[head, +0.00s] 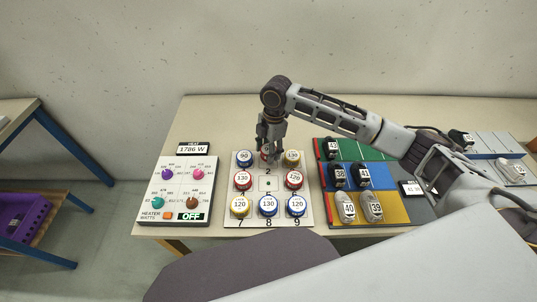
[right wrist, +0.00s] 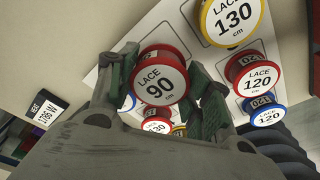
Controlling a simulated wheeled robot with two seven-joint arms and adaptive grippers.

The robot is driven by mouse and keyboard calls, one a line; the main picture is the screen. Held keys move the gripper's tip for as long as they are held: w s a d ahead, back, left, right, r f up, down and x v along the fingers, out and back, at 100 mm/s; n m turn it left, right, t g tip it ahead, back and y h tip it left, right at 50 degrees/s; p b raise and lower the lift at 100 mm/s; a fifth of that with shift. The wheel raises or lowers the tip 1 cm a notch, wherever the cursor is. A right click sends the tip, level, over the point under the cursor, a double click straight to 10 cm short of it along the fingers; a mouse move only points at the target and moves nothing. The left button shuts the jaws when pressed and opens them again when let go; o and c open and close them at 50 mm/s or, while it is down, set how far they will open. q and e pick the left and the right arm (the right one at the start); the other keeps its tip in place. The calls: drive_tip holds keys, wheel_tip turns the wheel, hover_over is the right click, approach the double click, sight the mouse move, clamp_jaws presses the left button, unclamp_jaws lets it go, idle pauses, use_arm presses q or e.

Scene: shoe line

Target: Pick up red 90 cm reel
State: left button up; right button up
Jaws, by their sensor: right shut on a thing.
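The red reel (right wrist: 159,85) reads "LACE 90 cm" in the right wrist view. It sits between the two fingers of my right gripper (right wrist: 166,92), which is shut on it. In the head view my right gripper (head: 270,150) points down at the top middle spot of the white reel board (head: 268,212), above the number 2, and mostly hides the red reel there. I cannot tell whether the reel is clear of the board. My left gripper does not show in the head view.
Other lace reels stand on the board: a blue-rimmed 90 reel (head: 244,157), a yellow-rimmed 130 reel (head: 292,157) close beside the gripper, and several more in front. A heater panel (head: 180,190) lies left. Shoes stand on coloured mats (head: 390,205) at right.

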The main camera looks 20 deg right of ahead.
sight(267, 149)
wheel_tip(267, 149, up, 5)
drive_tip(key=shift+r, duration=0.8)
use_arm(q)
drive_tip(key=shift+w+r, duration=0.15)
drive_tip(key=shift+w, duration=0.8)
